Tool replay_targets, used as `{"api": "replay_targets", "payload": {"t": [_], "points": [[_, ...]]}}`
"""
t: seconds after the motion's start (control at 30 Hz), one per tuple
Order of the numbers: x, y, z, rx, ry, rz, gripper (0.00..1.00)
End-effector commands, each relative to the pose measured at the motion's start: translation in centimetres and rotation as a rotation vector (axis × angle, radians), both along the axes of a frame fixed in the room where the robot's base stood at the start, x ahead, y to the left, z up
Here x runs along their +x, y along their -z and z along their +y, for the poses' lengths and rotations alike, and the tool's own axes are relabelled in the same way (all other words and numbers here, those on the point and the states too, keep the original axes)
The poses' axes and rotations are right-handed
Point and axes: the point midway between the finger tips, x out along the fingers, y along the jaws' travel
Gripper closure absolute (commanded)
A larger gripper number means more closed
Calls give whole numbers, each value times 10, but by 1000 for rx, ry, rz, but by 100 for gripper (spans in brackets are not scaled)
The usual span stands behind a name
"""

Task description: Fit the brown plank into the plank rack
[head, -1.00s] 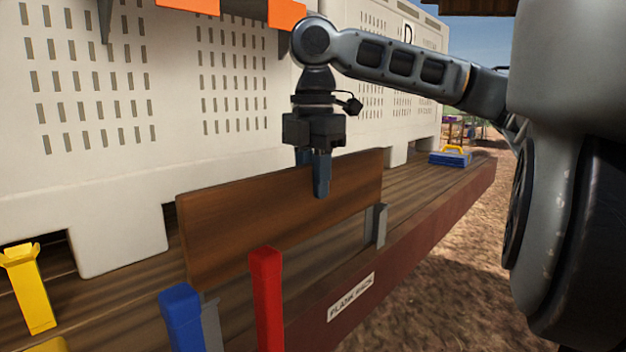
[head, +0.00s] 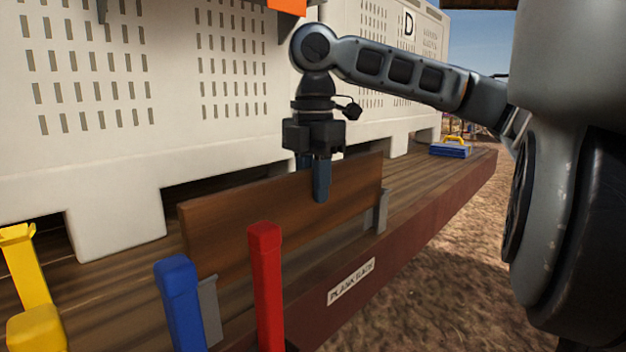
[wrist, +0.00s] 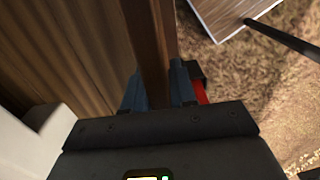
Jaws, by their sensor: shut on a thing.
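The brown plank (head: 240,226) stands on its long edge, upright, over the wooden deck in the head view. My gripper (head: 314,180) points down and is shut on the plank's top edge, right of its middle. The wrist view also shows the plank (wrist: 152,45) between the two blue fingers of my gripper (wrist: 158,88). The plank rack shows as grey uprights, one near the plank's right end (head: 381,211) and one near its left end (head: 210,312). The plank is behind these uprights as seen here. Whether its lower edge is fully seated is hidden.
A red post (head: 266,290) and a blue post (head: 181,305) stand in front of the plank's left part. Yellow pieces (head: 30,275) are at the far left. Large pale crates (head: 110,130) stand behind. A blue box (head: 449,151) lies farther along the deck.

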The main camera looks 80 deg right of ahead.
Motion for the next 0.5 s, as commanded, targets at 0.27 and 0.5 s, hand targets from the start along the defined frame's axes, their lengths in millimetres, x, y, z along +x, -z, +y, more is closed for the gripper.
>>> {"api": "replay_targets", "payload": {"t": [0.27,0.5], "points": [[0,13,0,0,-1,-1,100],[0,24,0,1,0,-1,100]]}}
